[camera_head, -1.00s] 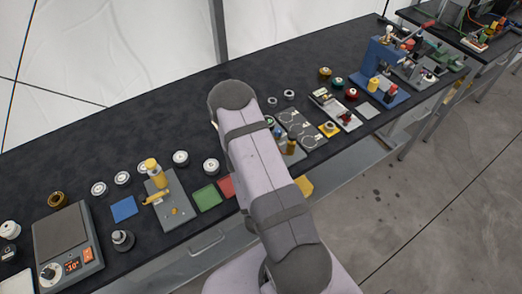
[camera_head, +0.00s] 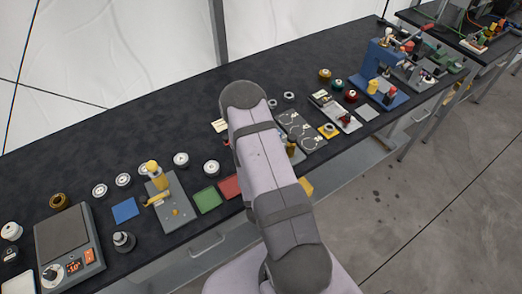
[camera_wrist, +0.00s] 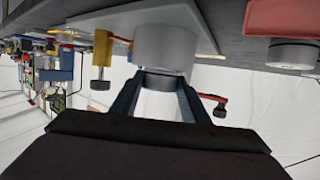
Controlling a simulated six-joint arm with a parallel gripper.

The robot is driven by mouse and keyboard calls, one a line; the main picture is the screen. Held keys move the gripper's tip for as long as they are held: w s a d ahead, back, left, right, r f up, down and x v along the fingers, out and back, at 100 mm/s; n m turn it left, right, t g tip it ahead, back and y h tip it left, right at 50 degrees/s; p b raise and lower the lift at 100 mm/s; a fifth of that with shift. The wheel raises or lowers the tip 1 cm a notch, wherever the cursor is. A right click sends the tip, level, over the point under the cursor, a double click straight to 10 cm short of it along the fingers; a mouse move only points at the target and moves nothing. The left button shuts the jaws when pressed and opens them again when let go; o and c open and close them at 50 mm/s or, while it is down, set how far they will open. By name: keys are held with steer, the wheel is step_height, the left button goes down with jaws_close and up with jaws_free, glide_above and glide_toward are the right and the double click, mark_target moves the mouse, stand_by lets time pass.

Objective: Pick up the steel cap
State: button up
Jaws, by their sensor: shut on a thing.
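In the wrist view the bench is at the top. My gripper (camera_wrist: 163,76) is shut on a short grey round piece (camera_wrist: 162,83), which I take to be the steel cap. Its sides are partly covered by the fingers. A wider light-grey cylinder (camera_wrist: 167,45) stands just beyond the fingertips, on a light-grey plate (camera_wrist: 85,22). I cannot tell whether the cap touches this cylinder. In the head view my own arm hides the gripper and the cap.
A yellow post with a dark end (camera_wrist: 101,65) stands close beside the cylinder. A red block (camera_wrist: 282,18) and a round part (camera_wrist: 293,52) are to the right. In the head view, green (camera_head: 207,199) and red (camera_head: 230,186) pads lie left of my arm.

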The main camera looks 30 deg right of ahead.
steer(key=shift+r, duration=0.3)
steer(key=shift+r, duration=0.8)
step_height(320, 180, up, 6)
steer(key=p, duration=0.2)
steer(key=shift+p, duration=0.3)
steer(key=shift+r+p, duration=0.95)
steer(key=shift+a, duration=0.1)
